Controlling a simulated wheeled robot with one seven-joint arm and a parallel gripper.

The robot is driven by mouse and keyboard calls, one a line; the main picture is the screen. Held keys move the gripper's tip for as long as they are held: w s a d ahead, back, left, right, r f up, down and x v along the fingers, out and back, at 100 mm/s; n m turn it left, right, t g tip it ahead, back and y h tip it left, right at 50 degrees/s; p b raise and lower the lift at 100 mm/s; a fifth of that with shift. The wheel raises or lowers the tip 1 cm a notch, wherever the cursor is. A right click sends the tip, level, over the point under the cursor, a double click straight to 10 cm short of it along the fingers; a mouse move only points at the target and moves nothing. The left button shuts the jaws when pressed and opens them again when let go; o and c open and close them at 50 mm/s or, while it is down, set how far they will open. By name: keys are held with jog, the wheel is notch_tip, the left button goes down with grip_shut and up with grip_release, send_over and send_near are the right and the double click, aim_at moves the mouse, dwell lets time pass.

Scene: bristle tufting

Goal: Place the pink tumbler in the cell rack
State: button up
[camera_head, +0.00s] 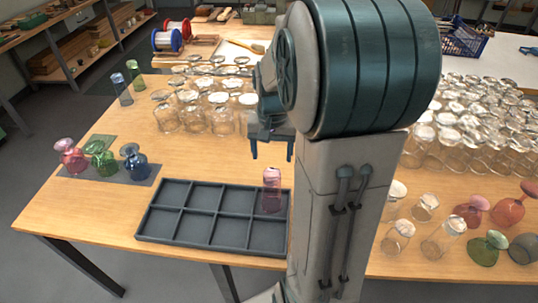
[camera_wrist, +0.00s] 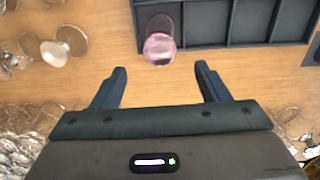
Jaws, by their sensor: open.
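The pink tumbler (camera_head: 272,190) stands upright in the back right cell of the dark grey cell rack (camera_head: 210,248). In the wrist view the tumbler (camera_wrist: 160,48) shows at the rack's corner, its near end overlapping the rack's outer wall (camera_wrist: 215,46). My gripper (camera_head: 272,152) is open and empty, above and behind the tumbler in the head view. In the wrist view its two fingers (camera_wrist: 162,80) are wide apart, with the tumbler beyond their tips and not between them. The rack's right end is partly hidden by my arm.
Several clear glasses (camera_head: 222,112) stand behind the rack, and more crowd the table's right side (camera_head: 470,120). Pink, green and blue vessels stand on a dark mat (camera_head: 140,172) at left. Two tumblers (camera_head: 129,82) stand at the back left. Wood in front of the mat is clear.

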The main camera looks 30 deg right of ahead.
jog(key=s+a+r+n+t, duration=0.1)
jog(key=s+a+r+n, duration=0.1)
jog(key=s+a, duration=0.4)
jog(key=s+a+r+n+t, duration=0.2)
jog(key=s+a+r+n, duration=0.1)
jog(key=s+a+n, duration=0.2)
jog(key=shift+s+a, duration=0.45)
jog(key=shift+s, duration=0.45)
jog(key=shift+r, duration=0.1)
